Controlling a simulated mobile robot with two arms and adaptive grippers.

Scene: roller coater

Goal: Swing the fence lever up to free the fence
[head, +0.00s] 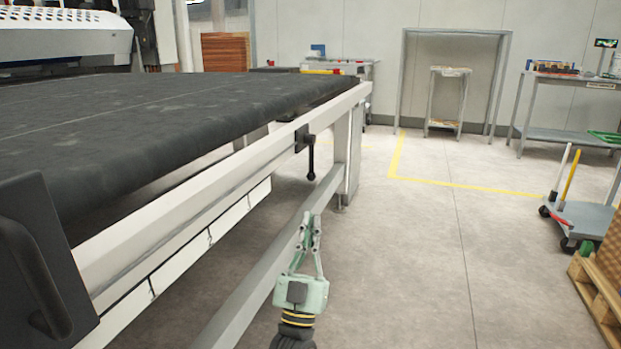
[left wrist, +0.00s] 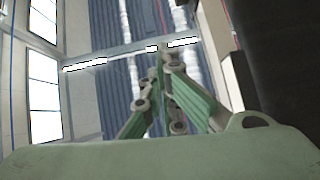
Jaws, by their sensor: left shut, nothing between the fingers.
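The fence lever (head: 311,155) is a black handle hanging straight down from a dark clamp (head: 301,138) on the outer face of the pale side rail. My left gripper (head: 310,226), pale green, is in front of and below the lever in the head view, pointing up, with a gap between them in the picture. Its fingers are shut and empty. They also show shut in the left wrist view (left wrist: 167,62), against the ceiling; I cannot make out the lever there. My right gripper is not in view.
The black conveyor belt (head: 150,110) fills the left, with the pale side rail (head: 200,195) along its edge. A lower grey beam (head: 265,268) runs beside my left gripper. Open floor (head: 420,260) lies to the right. A cart (head: 585,218) and a pallet (head: 598,300) stand at far right.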

